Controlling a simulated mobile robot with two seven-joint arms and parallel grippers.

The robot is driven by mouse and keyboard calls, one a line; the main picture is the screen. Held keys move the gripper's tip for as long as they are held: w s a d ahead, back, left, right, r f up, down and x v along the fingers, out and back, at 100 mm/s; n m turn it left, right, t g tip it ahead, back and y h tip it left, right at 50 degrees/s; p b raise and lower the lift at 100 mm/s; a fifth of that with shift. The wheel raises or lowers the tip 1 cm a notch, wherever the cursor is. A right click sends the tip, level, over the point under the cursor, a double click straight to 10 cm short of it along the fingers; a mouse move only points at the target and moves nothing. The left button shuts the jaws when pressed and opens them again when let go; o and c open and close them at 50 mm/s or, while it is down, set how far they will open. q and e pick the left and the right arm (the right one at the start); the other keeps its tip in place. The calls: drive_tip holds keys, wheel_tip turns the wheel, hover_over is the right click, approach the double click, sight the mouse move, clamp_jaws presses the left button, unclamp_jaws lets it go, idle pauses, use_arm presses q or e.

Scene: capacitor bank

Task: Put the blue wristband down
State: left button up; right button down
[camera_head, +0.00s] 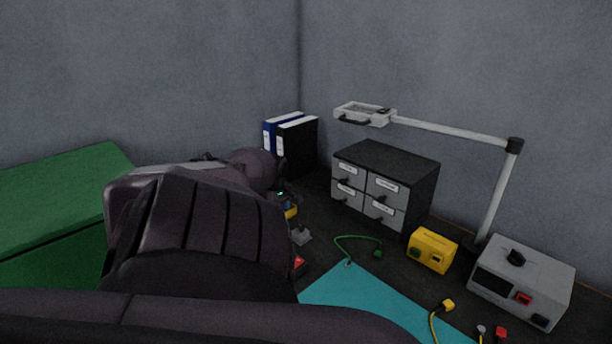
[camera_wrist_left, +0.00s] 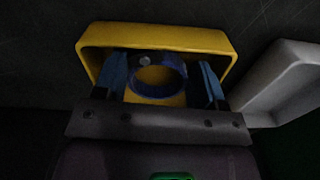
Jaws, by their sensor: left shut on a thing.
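The blue wristband (camera_wrist_left: 158,93) is a dark blue ring with a round grey stud. In the left wrist view it sits between the two blue fingers of my left gripper (camera_wrist_left: 161,70), which is shut on it. A yellow open tray (camera_wrist_left: 160,35) lies just beyond the fingers, and the band shows against its inside. I cannot tell whether the band touches the tray floor. In the head view my left arm hides most of this spot; a small yellow piece of the tray (camera_head: 291,212) shows beside the hand. My right gripper is not in view.
A grey bin (camera_wrist_left: 285,80) stands right of the tray. Drawers (camera_head: 385,187), binders (camera_head: 297,145), a yellow box (camera_head: 432,251), a grey device (camera_head: 520,285) and a lamp (camera_head: 495,190) stand on the dark bench. A green cord (camera_head: 345,240) reaches the teal mat (camera_head: 365,300), whose middle is clear.

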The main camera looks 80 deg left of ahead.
use_arm(q)
drive_tip(key=shift+f, duration=0.15)
drive_tip(key=o, duration=0.7)
drive_tip(key=shift+c, duration=0.2)
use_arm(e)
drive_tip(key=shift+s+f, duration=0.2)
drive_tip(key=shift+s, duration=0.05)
use_arm(q)
wheel_tip(320, 180, up, 5)
drive_tip(key=shift+w+r+p, duration=0.1)
drive_tip(key=shift+p, duration=0.95)
wheel_tip(320, 180, up, 7)
drive_tip(key=p, duration=0.2)
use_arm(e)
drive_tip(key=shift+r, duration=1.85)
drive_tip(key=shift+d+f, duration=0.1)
